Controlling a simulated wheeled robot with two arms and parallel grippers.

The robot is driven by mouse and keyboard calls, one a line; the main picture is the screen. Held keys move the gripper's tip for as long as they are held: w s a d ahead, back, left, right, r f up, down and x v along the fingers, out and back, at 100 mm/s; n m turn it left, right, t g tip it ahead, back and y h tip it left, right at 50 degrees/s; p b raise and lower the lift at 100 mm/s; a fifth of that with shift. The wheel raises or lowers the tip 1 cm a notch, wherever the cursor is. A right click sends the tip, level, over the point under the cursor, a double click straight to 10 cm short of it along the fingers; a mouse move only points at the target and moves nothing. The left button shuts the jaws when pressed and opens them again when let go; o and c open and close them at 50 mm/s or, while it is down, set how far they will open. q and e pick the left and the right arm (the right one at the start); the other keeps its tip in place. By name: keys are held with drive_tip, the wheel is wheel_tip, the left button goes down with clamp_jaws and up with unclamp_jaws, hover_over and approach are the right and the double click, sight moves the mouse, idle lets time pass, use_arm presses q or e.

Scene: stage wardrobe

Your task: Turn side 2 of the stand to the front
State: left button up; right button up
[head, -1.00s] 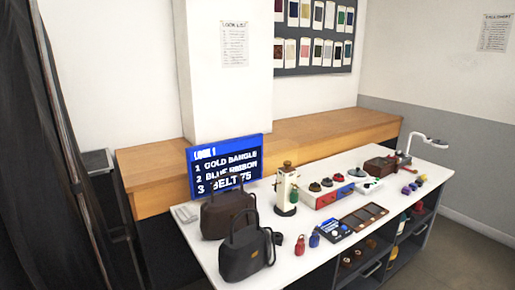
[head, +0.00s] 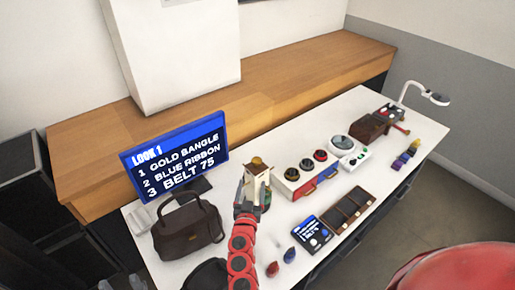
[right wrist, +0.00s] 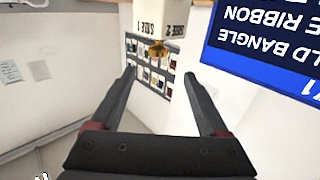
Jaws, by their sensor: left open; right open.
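The stand (head: 257,181) is a cream block with a gold-brown top, upright on the white table. The upside-down right wrist view shows the stand (right wrist: 163,22) with an edge between two labelled faces towards me, SIDE 1 at picture left and SIDE 2 at picture right. My right gripper (head: 246,205) is in front of the stand and hides part of it. In the right wrist view its fingers (right wrist: 163,75) are open with nothing between them, and the stand lies beyond the tips. Only a small part of my left gripper (head: 105,286) shows at the bottom left edge.
A blue screen (head: 176,152) listing LOOK 1 stands left of the stand, with a dark handbag (head: 187,228) before it. Red and blue pieces lie in front. A drawer box (head: 312,178) and dark tray (head: 350,210) are to the right. A wooden bench runs behind.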

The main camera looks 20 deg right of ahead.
drive_tip(key=x, duration=1.4)
drive_tip(key=shift+w+d+f, duration=0.2)
drive_tip(key=shift+w+f, duration=0.05)
drive_tip(key=shift+w+d+r, duration=0.1)
drive_tip(key=shift+w+d, duration=0.25)
drive_tip(key=shift+w, duration=0.05)
clamp_jaws()
idle(0.4)
